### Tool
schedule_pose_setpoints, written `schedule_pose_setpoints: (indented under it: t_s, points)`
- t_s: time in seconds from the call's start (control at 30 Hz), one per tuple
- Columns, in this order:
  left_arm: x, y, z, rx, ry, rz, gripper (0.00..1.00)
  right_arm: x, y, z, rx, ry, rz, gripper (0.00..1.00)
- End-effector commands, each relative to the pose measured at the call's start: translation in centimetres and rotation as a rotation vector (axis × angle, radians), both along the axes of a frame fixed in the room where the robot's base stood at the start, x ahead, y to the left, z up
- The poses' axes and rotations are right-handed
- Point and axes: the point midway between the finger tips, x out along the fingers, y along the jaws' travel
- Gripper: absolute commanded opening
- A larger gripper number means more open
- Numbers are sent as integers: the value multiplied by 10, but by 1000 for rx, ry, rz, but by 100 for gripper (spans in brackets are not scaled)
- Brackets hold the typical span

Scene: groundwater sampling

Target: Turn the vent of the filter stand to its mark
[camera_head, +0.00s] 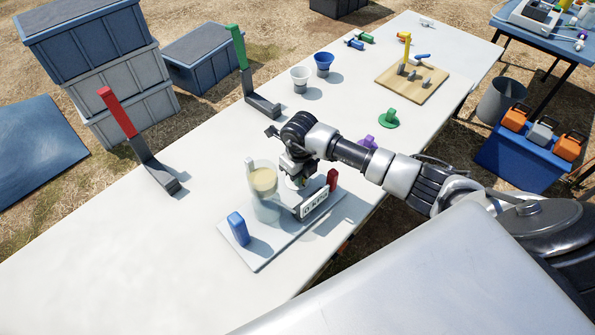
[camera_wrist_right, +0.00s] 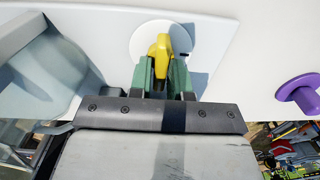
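The filter stand (camera_head: 262,258) is a pale plate on the white table. On it stand a clear cup (camera_head: 264,185) with tan contents, a blue block (camera_head: 238,228), a red block (camera_head: 332,180) and a marked white label (camera_head: 315,204). My right gripper (camera_head: 297,180) points down over the stand beside the cup. In the right wrist view the green fingertips (camera_wrist_right: 162,75) close on both sides of the yellow vent handle (camera_wrist_right: 161,47). The handle stands on a white disc (camera_wrist_right: 144,36); a small dark mark (camera_wrist_right: 210,55) shows at its right. In the head view my arm hides the vent. My left gripper is out of view.
Red (camera_head: 118,112) and green (camera_head: 238,48) upright posts stand left and behind. A purple piece (camera_head: 368,142), a green piece (camera_head: 388,118), two cups and a wooden board (camera_head: 418,88) lie farther along the table. The table's front left is clear.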

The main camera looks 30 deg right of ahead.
Motion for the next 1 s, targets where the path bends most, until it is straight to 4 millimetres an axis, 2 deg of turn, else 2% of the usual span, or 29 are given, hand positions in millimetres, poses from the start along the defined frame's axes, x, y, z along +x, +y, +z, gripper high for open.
schedule_pose_setpoints:
  t_s: [0.03, 0.1, 0.23, 0.33, 1.0]
  points:
    - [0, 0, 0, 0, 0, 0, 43, 0, 0, 0, 0, 0, 0, 10]
    - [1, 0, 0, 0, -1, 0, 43, 0, 0, 0, 0, 0, 0, 0]
    - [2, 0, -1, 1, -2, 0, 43, 0, 0, -1, -1, 0, 10, 0]
    - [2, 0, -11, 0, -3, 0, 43, 2, -1, -3, -3, -3, 106, 0]
    - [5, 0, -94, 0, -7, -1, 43, 10, -6, -6, -3, -3, 1242, 0]
